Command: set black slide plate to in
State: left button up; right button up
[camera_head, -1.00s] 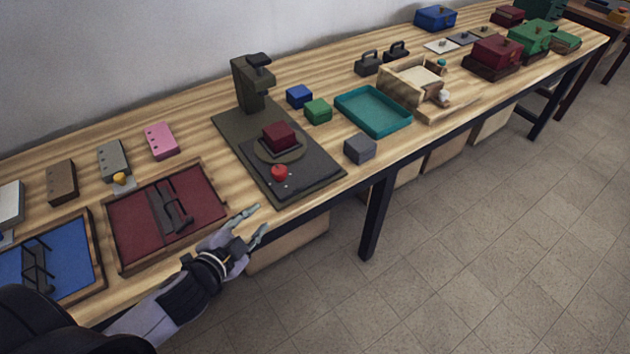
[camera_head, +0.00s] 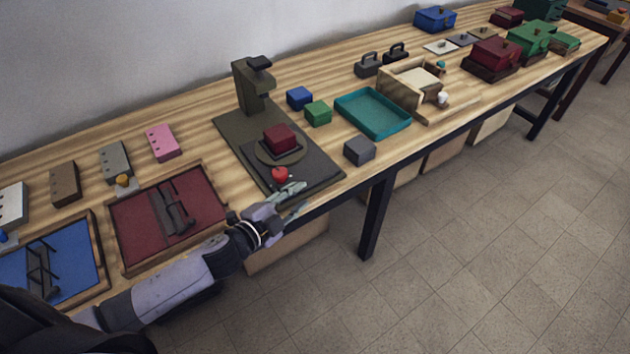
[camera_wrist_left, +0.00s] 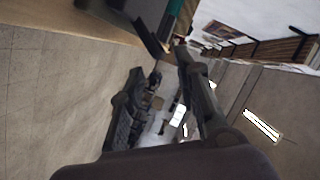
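The black slide plate (camera_head: 316,162) lies on the dark olive base (camera_head: 234,137) of a press-like stand (camera_head: 251,88). A round disc on the plate carries a dark red block (camera_head: 279,138). A red knob (camera_head: 280,175) sits at the plate's front end. My left gripper (camera_head: 300,197) is at the table's front edge, just in front of and below the knob. Its fingers are apart, with nothing seen between them; whether one touches the plate's front is unclear. The fingers also show spread in the left wrist view (camera_wrist_left: 167,65). My right gripper is out of view.
A framed dark red panel (camera_head: 205,205) lies left of the stand, near my left arm. A grey cube (camera_head: 359,150), a green cube (camera_head: 318,112), a blue cube (camera_head: 299,97) and a teal tray (camera_head: 372,112) are to the right. Open floor lies in front.

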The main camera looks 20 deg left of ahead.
aim_at(310, 188)
pick_arm(q)
jog(key=x, duration=0.7)
jog(key=shift+w+f+p, duration=0.1)
jog(key=shift+w+p, duration=0.2)
jog(key=shift+w, duration=0.05)
jog(key=shift+c, duration=0.2)
grip_shut()
